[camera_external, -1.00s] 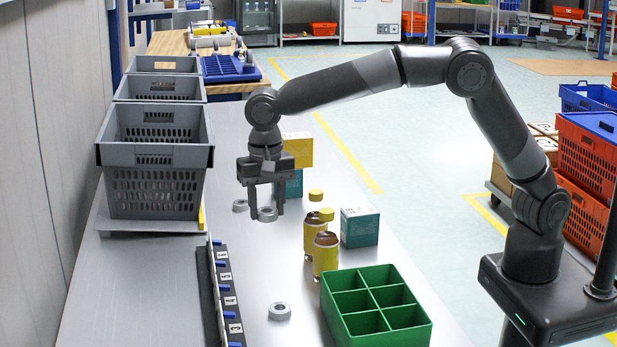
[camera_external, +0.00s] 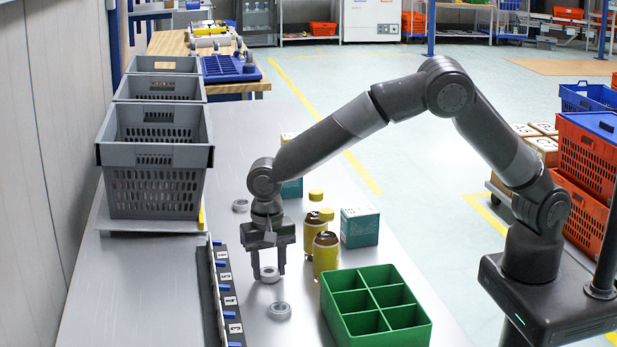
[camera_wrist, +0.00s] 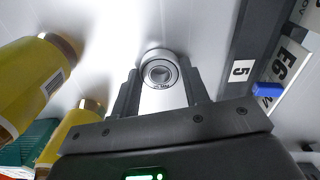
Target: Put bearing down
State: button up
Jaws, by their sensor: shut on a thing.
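My gripper (camera_external: 269,271) points straight down over the grey table, its fingers shut on a small silver ring bearing (camera_external: 269,276). In the wrist view the bearing (camera_wrist: 160,74) sits between the two fingertips (camera_wrist: 160,88), its round face and dark centre toward the camera. It is low over the table; I cannot tell whether it touches.
Yellow jars (camera_external: 326,255) with dark tops stand right of my gripper, near a teal box (camera_external: 360,227). A green six-compartment tray (camera_external: 336,309) is at front right. A black labelled rail (camera_external: 216,290) runs along the left. Grey crates (camera_external: 155,192) stand at back left.

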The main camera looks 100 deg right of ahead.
jog(key=shift+f, duration=0.15)
jog(key=o, duration=1)
